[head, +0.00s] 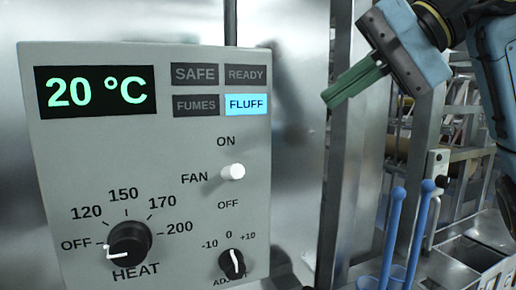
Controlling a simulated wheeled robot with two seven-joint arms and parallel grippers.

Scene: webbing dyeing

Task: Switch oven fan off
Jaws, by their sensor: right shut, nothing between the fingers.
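The oven's grey control panel (190,130) fills the left and middle of the head view. The fan switch (233,172) is a short white lever between the ON label above and the OFF label below, right of the word FAN. It points mostly towards me, so I cannot tell clearly which way it is set. My right gripper (328,98) is at the upper right, its green fingers shut and empty, pointing down and left. It is to the right of the panel and above the switch, apart from both. My left gripper is not in view.
Blue-handled tools (393,235) and a metal post (352,160) stand at the right.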

